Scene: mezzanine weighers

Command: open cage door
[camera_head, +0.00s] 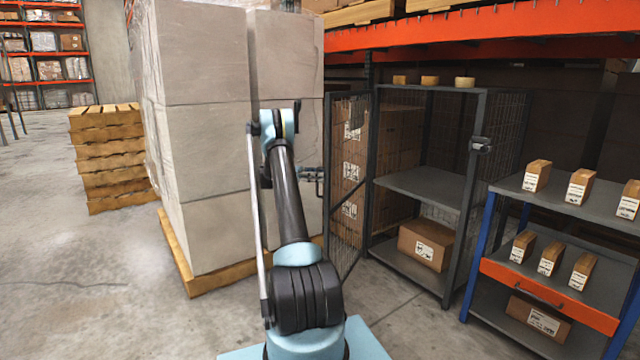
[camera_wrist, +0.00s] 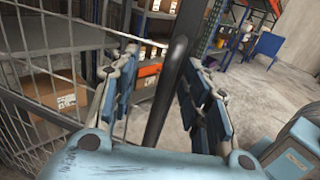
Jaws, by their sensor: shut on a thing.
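The cage door (camera_head: 328,130) is a dark-framed wire mesh panel. It stands swung out from the left post of the cage (camera_head: 466,200), so the cage front is open. My gripper (camera_head: 314,178) is at the door's free left edge, beside the wrapped blocks. In the wrist view my gripper (camera_wrist: 163,62) has its two blue-padded fingers on either side of a dark upright bar, the door handle (camera_wrist: 163,100), and is shut on it. Wire mesh (camera_wrist: 45,45) shows to its left. A latch piece (camera_head: 481,145) sits on the cage's right post.
Tall wrapped grey blocks (camera_head: 210,140) on a pallet stand close behind my arm. The cage holds a carton (camera_head: 425,247) on its bottom shelf. A blue-posted rack (camera_head: 550,205) with small boxes stands at right. Floor at left (camera_head: 80,260) is clear.

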